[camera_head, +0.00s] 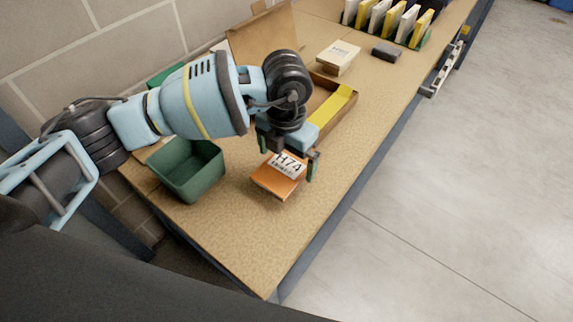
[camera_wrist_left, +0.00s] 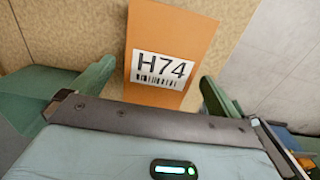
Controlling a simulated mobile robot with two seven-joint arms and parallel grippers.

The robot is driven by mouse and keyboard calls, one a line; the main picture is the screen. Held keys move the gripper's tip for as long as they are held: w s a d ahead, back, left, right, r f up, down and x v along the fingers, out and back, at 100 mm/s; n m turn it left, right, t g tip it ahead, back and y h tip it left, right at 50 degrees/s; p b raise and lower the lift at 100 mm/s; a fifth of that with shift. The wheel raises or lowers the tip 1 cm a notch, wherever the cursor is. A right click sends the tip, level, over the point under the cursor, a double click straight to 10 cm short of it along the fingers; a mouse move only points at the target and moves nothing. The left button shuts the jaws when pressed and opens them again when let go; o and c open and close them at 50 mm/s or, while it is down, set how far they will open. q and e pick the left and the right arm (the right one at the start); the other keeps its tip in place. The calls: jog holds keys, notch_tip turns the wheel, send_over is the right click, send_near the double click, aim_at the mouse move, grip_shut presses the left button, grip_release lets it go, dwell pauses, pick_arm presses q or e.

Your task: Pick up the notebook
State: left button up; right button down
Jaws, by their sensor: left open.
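The notebook (camera_head: 272,183) is an orange, flat, block-like item with a white label reading H74. It lies on the tan worktop near its front end. My left gripper (camera_head: 288,158) is open above it, with one dark green finger on each side. In the left wrist view the notebook (camera_wrist_left: 186,40) shows between the two open fingers (camera_wrist_left: 156,88), its H74 label and barcode facing me. The gripper body hides its near part there. I cannot tell whether the fingers touch it. My right gripper is not in view.
A green bin (camera_head: 188,178) stands left of the notebook. Behind my gripper is a cardboard tray (camera_head: 344,118) with a yellow strip. Farther back are a small cream box (camera_head: 338,58), a dark block (camera_head: 386,52) and a row of white and yellow items (camera_head: 400,20). The worktop's front corner is clear.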

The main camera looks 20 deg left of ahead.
pick_arm(q)
jog(key=shift+f, duration=0.6)
jog(key=shift+c, duration=0.4)
jog(key=c, duration=0.9)
jog(key=shift+r, duration=0.1)
